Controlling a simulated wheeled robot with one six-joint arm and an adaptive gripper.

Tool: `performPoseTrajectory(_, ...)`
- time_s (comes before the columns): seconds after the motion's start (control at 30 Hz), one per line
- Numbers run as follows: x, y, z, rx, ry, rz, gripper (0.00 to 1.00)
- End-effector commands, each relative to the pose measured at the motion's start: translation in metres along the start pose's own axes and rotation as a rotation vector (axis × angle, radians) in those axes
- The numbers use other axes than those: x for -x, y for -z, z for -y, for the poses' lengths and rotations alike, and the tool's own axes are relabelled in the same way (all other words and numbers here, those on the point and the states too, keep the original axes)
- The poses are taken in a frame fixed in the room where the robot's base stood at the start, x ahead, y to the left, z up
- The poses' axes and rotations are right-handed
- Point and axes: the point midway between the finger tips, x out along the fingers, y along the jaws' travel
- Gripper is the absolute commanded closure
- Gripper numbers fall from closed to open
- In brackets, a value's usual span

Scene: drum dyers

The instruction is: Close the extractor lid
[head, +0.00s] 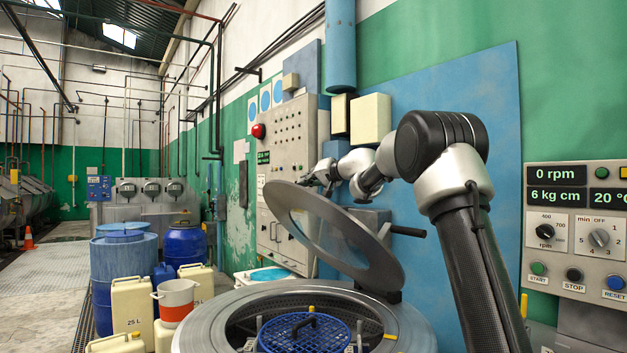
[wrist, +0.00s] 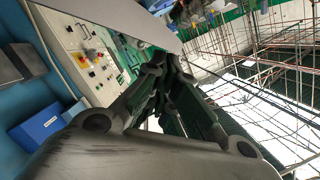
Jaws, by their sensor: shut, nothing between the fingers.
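The extractor lid (head: 375,256) is a round grey ring with a clear window, in the head view. It stands tilted open, hinged at its lower right side above the round extractor drum (head: 208,318). A blue perforated basket (head: 290,338) shows inside the drum opening. My gripper (head: 303,184) is shut and empty at the upper left edge of the lid, partly behind it. I cannot tell whether it touches the lid. In the wrist view, my gripper's fingers (wrist: 170,75) are close together, and a grey edge (wrist: 110,18), maybe the lid, crosses the top.
A control panel (head: 574,240) with buttons and knobs stands at the right. A grey wall cabinet (head: 288,130) is behind the lid. Blue barrels (head: 124,275), cream canisters (head: 133,305) and a white-and-orange bucket (head: 176,302) crowd the drum's left side. Open floor lies farther left.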

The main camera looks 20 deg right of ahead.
Motion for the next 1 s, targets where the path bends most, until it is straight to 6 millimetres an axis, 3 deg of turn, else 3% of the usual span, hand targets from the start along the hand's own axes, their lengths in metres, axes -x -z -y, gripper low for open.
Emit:
performPoseTrajectory(0.17, -0.037, -0.004, -0.001, -0.002, -0.001, 0.003, 1.00)
performPoseTrajectory(0.43, -0.041, -0.036, -0.001, 0.000, -0.002, 0.002, 1.00)
performPoseTrajectory(1.0, -0.043, -0.046, -0.003, 0.007, -0.006, 0.002, 1.00)
